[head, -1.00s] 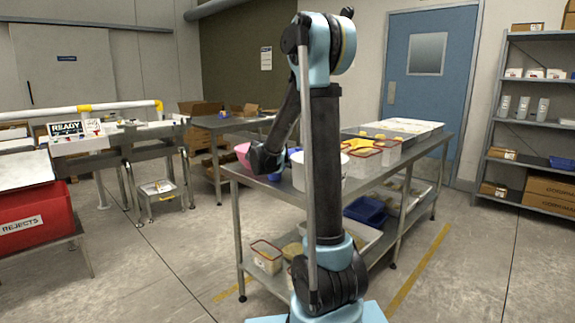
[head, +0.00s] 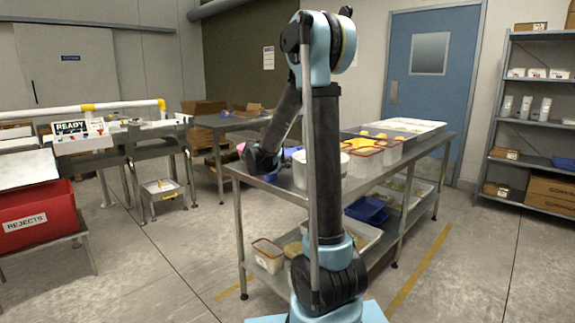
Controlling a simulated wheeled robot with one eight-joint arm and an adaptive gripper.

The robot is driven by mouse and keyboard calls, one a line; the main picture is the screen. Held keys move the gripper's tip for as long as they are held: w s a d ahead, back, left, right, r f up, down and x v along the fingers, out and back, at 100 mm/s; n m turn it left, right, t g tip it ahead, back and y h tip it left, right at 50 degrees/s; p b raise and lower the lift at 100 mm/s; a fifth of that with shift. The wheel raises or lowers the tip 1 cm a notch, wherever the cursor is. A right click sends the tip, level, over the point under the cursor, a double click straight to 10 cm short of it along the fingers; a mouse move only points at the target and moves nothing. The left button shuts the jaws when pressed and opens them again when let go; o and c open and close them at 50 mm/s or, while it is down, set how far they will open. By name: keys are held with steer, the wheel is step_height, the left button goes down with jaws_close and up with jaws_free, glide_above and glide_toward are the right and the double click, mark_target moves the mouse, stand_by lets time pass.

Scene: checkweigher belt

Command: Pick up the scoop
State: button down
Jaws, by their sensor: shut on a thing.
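My gripper (head: 262,160) is at the dark end of my arm, over the near left end of the steel table. Its fingers are turned away and hidden behind the wrist. A small patch of a pink thing (head: 240,147), which looks like the scoop, shows just left of the wrist. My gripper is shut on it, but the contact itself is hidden. Most of the scoop is hidden, so its shape and tilt cannot be told.
The steel table (head: 283,185) holds a white tub (head: 299,172), red-rimmed tubs (head: 364,162) with yellow contents and a pale tray (head: 440,126). A red rejects bin (head: 40,195) stands at left. Shelving (head: 500,140) is at right.

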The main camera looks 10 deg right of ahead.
steer(key=shift+s+a, duration=0.7)
steer(key=shift+a, duration=0.35)
steer(key=c, duration=1.5)
jaws_free()
steer(key=v, duration=1.2)
steer(key=shift+d, duration=0.1)
